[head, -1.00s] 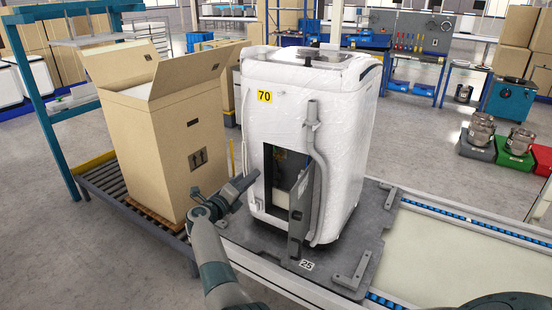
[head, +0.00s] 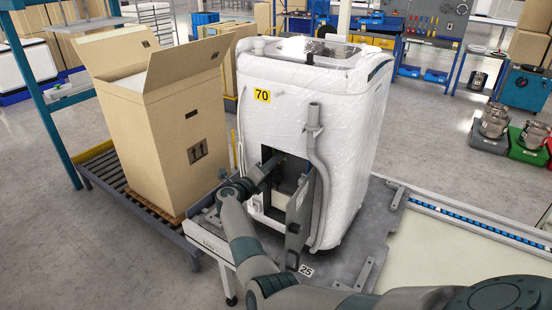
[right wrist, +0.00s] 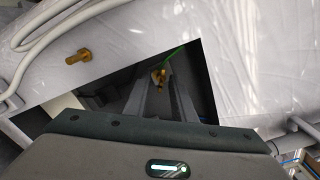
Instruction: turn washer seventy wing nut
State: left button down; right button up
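The white washer (head: 300,110) with a yellow "70" label stands upright with a dark opening low in its front. My right gripper (head: 272,163) reaches into this opening, its tips hidden in the head view. In the right wrist view, a small brass wing nut (right wrist: 158,76) shows at the tips of my right gripper (right wrist: 162,80). The fingers look apart, one on each side of it; I cannot tell whether they touch it. A green wire runs up from beside the nut. My left gripper is not in view.
An open grey door (head: 297,218) hangs by the opening, beside a grey hose (head: 318,165). A large open carton (head: 165,130) stands close on the left. In the right wrist view, a brass fitting (right wrist: 78,56) and pale hoses (right wrist: 45,30) lie near the opening.

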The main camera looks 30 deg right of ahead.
jog(key=shift+r, duration=0.1)
grip_shut()
